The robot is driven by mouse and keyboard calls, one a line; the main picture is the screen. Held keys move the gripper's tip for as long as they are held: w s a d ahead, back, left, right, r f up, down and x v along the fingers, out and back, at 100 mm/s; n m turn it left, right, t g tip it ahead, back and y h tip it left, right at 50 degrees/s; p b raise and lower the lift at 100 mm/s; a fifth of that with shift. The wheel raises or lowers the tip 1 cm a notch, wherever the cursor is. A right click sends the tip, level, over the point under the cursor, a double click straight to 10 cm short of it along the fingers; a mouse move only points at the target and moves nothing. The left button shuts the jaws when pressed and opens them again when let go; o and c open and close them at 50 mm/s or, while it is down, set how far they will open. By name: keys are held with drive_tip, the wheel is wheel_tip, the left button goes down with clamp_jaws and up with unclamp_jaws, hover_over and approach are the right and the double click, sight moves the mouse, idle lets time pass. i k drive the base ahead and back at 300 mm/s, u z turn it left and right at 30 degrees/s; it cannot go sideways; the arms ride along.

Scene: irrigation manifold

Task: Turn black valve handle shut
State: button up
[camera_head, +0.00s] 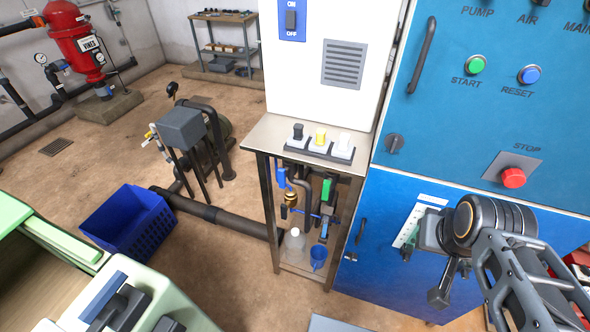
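My gripper (440,288) is at the lower right, in front of the blue cabinet's lower door. It points down and away from my arm; its fingers are small and partly overlapped, so I cannot tell how far apart they are. Nothing is clearly held. Under the metal table at centre is a group of pipes and valves, with a green handle (326,189), a blue handle (281,177) and a small dark part (284,211) at its left. I cannot tell for sure which part is the black valve handle. My gripper is well to the right of these pipes.
A blue cabinet (460,120) stands at the right. A blue crate (128,222) and a thick floor pipe (215,214) lie left.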

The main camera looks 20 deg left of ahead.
sight(283, 208)
drive_tip(key=u, duration=0.95)
drive_tip(key=k, duration=0.4)
drive_tip(key=u, duration=0.5)
drive_tip(key=i, duration=0.5)
drive_tip(key=u, duration=0.05)
